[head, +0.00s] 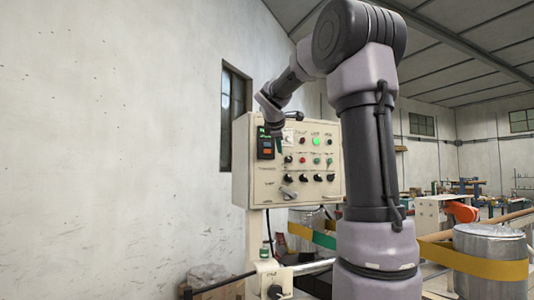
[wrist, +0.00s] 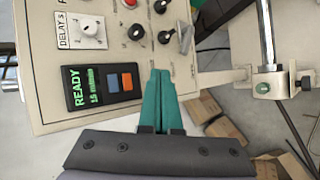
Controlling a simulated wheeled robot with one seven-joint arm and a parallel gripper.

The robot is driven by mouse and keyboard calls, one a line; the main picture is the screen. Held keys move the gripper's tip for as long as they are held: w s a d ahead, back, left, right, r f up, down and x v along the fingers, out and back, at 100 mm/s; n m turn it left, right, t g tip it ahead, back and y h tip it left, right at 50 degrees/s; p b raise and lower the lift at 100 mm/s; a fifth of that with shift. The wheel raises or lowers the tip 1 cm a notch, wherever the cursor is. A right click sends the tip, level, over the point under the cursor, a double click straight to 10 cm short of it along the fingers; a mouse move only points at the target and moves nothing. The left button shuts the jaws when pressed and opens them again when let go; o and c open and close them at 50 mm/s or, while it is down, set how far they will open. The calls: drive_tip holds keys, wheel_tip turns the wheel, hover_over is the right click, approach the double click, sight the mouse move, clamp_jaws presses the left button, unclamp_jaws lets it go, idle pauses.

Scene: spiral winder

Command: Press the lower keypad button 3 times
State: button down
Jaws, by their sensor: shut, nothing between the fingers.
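The keypad (head: 265,143) is a black unit at the upper left of the control panel's face. In the wrist view the keypad (wrist: 85,98) shows a green "READY" display, a blue button (wrist: 114,83) and an orange button (wrist: 127,81). The picture is turned there, and the orange button is the lower one. In the head view the orange button (head: 267,151) is small. My gripper (wrist: 160,73) has teal fingers, closed together and empty. Their tips are just right of the orange button in the wrist view. I cannot tell whether they touch the panel.
The cream control panel (head: 247,190) carries several knobs, lamps and a lever switch (wrist: 186,40). A DELAY dial (wrist: 88,30) is near the keypad. Cardboard boxes (wrist: 228,132) lie on the floor below. A metal drum (head: 490,262) stands at the right.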

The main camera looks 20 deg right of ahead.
drive_tip(key=shift+w+a, duration=0.1)
drive_tip(key=shift+w, duration=4)
drive_tip(key=shift+w, duration=0.1)
drive_tip(key=shift+w, duration=0.3)
drive_tip(key=shift+w, duration=0.45)
drive_tip(key=shift+s, duration=0.85)
drive_tip(key=shift+s, duration=2.5)
